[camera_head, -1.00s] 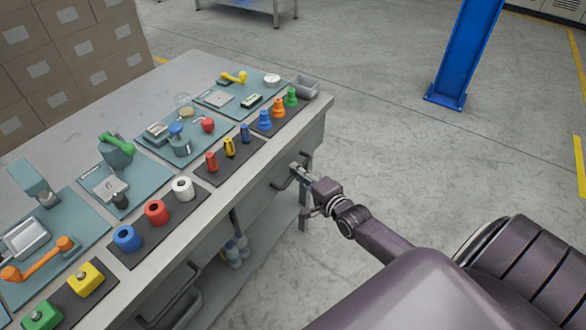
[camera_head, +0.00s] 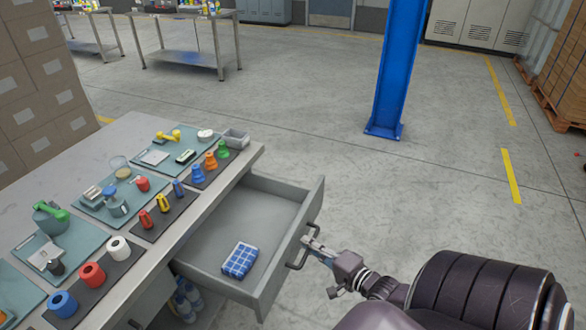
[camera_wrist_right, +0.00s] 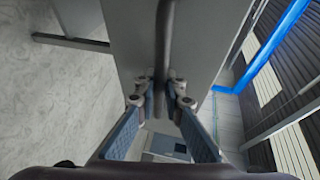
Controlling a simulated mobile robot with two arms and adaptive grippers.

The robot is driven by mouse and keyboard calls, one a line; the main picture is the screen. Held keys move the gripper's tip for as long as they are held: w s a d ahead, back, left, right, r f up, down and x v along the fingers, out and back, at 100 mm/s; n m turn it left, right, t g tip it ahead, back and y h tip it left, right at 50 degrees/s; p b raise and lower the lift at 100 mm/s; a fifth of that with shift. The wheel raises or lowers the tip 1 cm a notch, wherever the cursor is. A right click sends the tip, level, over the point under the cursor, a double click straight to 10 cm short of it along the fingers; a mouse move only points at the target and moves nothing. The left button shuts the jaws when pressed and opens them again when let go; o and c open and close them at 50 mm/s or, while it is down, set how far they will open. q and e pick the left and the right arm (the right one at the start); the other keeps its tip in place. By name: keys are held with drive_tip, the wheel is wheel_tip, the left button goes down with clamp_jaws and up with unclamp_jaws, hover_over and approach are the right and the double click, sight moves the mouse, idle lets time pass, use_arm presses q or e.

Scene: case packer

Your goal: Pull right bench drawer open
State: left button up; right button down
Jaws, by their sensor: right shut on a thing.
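The right bench drawer (camera_head: 225,240) stands pulled out from the grey bench (camera_head: 139,123). A folded blue checked cloth (camera_head: 240,260) lies inside it near the front panel. My right gripper (camera_head: 311,243) is shut on the dark drawer handle (camera_head: 296,258) at the front panel. In the right wrist view the fingertips of the right gripper (camera_wrist_right: 166,91) close around the handle bar (camera_wrist_right: 165,40). My left gripper is not in view.
The bench top holds teal and dark mats with coloured parts and a small grey bin (camera_head: 236,138) at the corner. A blue post (camera_head: 397,70) stands on the floor beyond.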

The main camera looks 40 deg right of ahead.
drive_tip(key=shift+s+d, duration=0.35)
drive_tip(key=shift+s, duration=0.45)
drive_tip(key=shift+s+d, duration=0.3)
drive_tip(key=shift+s, duration=0.55)
drive_tip(key=shift+s+d, duration=0.35)
drive_tip(key=shift+s, duration=0.45)
drive_tip(key=c, duration=2.3)
unclamp_jaws()
drive_tip(key=s+r, duration=0.2)
drive_tip(key=s, duration=0.9)
drive_tip(key=shift+s, duration=0.4)
drive_tip(key=shift+r, duration=0.1)
